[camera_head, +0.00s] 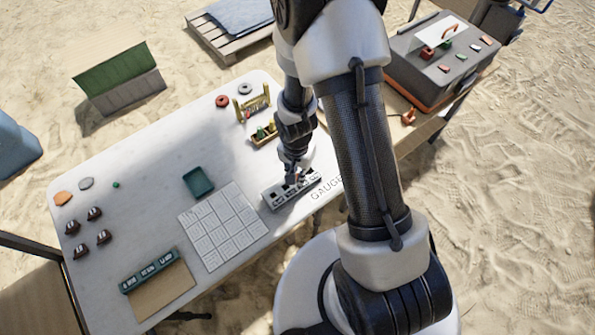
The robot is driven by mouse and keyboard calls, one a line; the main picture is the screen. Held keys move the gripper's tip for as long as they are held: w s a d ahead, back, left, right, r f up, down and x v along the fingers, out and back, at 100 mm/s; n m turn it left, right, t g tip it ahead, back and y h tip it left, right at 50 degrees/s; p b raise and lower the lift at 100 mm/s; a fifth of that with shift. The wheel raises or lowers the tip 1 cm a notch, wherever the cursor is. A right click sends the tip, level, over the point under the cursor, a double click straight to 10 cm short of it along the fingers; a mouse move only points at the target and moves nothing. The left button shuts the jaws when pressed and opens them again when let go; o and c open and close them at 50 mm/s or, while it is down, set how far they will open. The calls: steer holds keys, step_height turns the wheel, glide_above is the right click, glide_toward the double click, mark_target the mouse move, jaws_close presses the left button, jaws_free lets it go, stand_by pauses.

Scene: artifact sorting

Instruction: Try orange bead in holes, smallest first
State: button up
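The gauge block (275,204), a pale grey bar with dark holes, lies at the table's front edge beside the lettering "GAUGE". My gripper (293,178) points down at the block, over its middle. The fingertips are small and dark against the block, so I cannot tell whether they are open or shut, or whether they touch it. I cannot make out an orange bead at the gripper; a bead there may be hidden by the fingers. A flat orange piece (63,198) lies at the table's far left, and a small green bead (115,184) lies near it.
A white grid mat (222,226) and a green tray (198,182) lie left of the block. A wooden bead tray (264,136) and a yellow rack (253,104) stand behind. Several dark cups (94,214) stand at left. A grey case (440,75) stands at right.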

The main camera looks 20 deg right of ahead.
stand_by(0.3)
steer(key=o, duration=0.9)
steer(key=shift+o, duration=0.3)
steer(key=o, duration=0.3)
steer(key=shift+o, duration=0.2)
steer(key=shift+r, duration=0.15)
steer(key=shift+r+p, duration=2)
steer(key=shift+r, duration=0.9)
